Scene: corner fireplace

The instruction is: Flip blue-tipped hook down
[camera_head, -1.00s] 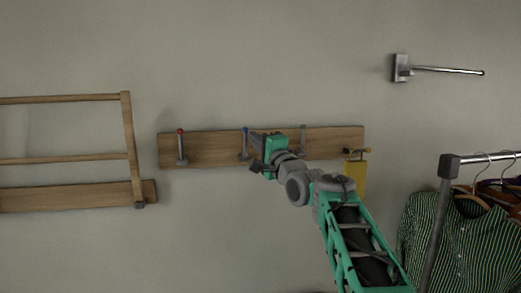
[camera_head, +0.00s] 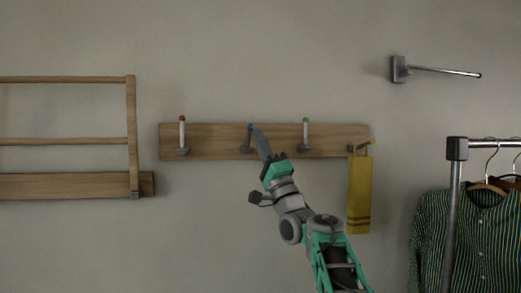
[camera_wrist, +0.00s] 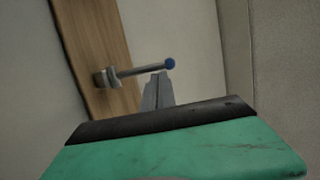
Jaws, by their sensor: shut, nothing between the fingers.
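The blue-tipped hook (camera_head: 249,138) is on the wooden wall rack (camera_head: 220,143), second from the left, and its peg stands up. In the head view my gripper's fingers partly cover it. In the wrist view the blue-tipped hook (camera_wrist: 140,68) shows its grey peg, blue ball end and mount on the board. My gripper (camera_head: 259,133) is shut and empty, its fingertips beside the blue tip, just right of it in the head view. In the wrist view the fingertips (camera_wrist: 158,76) are close to the blue end; I cannot tell whether they touch it.
A red-tipped hook (camera_head: 183,134) and a green-tipped hook (camera_head: 306,134) stand up on either side. A yellow cloth (camera_head: 359,194) hangs from the yellow-tipped hook (camera_head: 367,144). A wooden frame (camera_head: 132,135) is at left, a metal wall arm (camera_head: 440,71) upper right, a clothes rail (camera_head: 456,152) lower right.

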